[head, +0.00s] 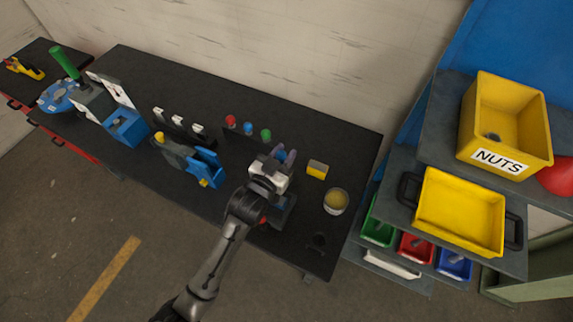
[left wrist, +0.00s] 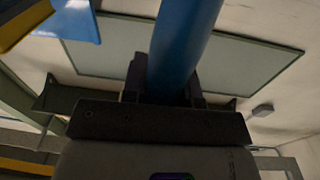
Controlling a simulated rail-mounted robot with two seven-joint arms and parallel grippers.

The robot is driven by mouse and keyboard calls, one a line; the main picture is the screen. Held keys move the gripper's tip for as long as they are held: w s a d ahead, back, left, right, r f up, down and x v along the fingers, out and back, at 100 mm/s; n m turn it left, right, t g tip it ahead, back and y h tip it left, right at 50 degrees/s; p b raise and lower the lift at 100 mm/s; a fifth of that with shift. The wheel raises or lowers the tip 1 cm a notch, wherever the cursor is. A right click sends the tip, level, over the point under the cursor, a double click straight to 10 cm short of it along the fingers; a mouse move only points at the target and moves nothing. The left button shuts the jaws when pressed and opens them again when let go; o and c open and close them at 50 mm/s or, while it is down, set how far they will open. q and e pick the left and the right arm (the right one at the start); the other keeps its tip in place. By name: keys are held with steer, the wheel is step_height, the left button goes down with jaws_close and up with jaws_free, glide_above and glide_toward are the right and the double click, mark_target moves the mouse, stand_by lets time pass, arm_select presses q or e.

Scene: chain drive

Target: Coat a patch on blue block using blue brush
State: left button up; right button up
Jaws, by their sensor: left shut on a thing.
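My left gripper (head: 283,157) is above the right half of the dark workbench. In the left wrist view a thick blue cylinder (left wrist: 183,45), which looks like the handle of the blue brush, stands between the fingers (left wrist: 170,85) and they are shut on it. The bristles are hidden. I cannot make out a clear blue block; a grey-blue thing (head: 284,211) lies partly hidden beneath my gripper. A round tin with a yellow top (head: 336,203) stands to the right of the gripper. My right gripper is not in view.
Red (head: 230,120), blue (head: 248,128) and green (head: 266,134) items stand in a row behind the gripper. A yellow-and-grey block (head: 317,170) lies right of it. A blue-and-grey device (head: 205,166) stands left. Shelves with a yellow tray (head: 460,211) stand at the right.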

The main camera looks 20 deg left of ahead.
arm_select(q)
step_height(320, 180, down, 8)
steer(key=b, duration=0.5)
steer(key=shift+w+d+b, duration=0.2)
steer(key=shift+w+b, duration=0.1)
steer(key=shift+b, duration=0.1)
steer(key=shift+r, duration=0.15)
